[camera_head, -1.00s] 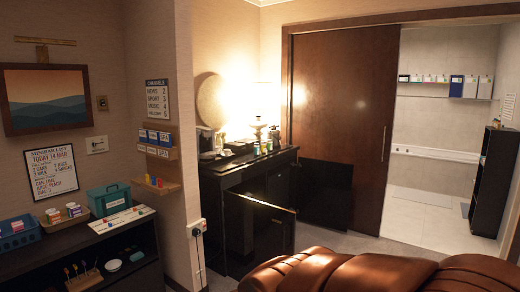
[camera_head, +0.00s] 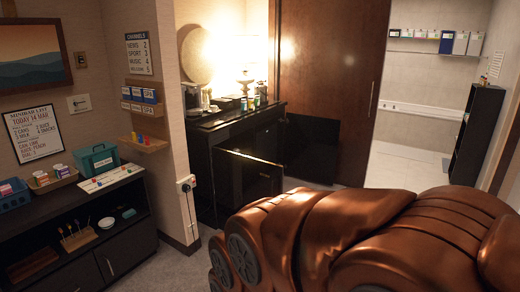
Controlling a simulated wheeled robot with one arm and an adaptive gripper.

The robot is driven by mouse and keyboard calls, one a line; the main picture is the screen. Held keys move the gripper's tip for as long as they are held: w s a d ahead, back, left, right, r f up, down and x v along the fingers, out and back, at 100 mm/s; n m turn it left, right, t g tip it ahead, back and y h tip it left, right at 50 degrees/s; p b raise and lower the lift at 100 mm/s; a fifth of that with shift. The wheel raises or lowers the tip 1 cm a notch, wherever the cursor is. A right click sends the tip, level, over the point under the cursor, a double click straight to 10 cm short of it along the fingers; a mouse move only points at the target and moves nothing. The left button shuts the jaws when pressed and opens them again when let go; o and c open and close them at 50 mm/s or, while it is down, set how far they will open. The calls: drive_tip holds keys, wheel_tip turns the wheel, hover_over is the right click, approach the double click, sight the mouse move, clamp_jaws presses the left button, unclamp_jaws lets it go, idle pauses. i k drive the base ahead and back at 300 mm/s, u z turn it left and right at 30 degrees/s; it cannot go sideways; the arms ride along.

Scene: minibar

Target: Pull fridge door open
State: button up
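A black minibar cabinet (camera_head: 203,124) stands against the wall left of centre. A dark door panel (camera_head: 250,178) with a thin brass-coloured top edge juts out at an angle from its front, so the door appears to stand partly open. The inside of the fridge is too dark to make out. My copper-coloured arm (camera_head: 370,235) fills the lower right foreground and covers the floor in front of the door's right side. My gripper is not visible, so its contact with the door cannot be told.
A lit lamp (camera_head: 245,80), a coffee machine (camera_head: 192,98) and small bottles stand on the cabinet top. A low dark shelf unit (camera_head: 140,240) is at left, beside a wall corner with a socket (camera_head: 186,185). A brown sliding panel (camera_head: 325,75) stands behind at right.

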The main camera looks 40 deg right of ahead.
sight(265, 138)
drive_tip(key=k, duration=0.5)
drive_tip(key=z, duration=0.65)
drive_tip(key=i, duration=0.6)
drive_tip(key=z, duration=1.05)
drive_tip(key=i, duration=1.75)
drive_tip(key=z, duration=0.55)
drive_tip(key=i, duration=1.7)
drive_tip(key=u, duration=0.3)
drive_tip(key=i, duration=1.5)
drive_tip(key=u, duration=1.7)
drive_tip(key=i, duration=0.9)
drive_tip(key=u, duration=1.05)
drive_tip(key=i, duration=0.2)
drive_tip(key=u, duration=0.05)
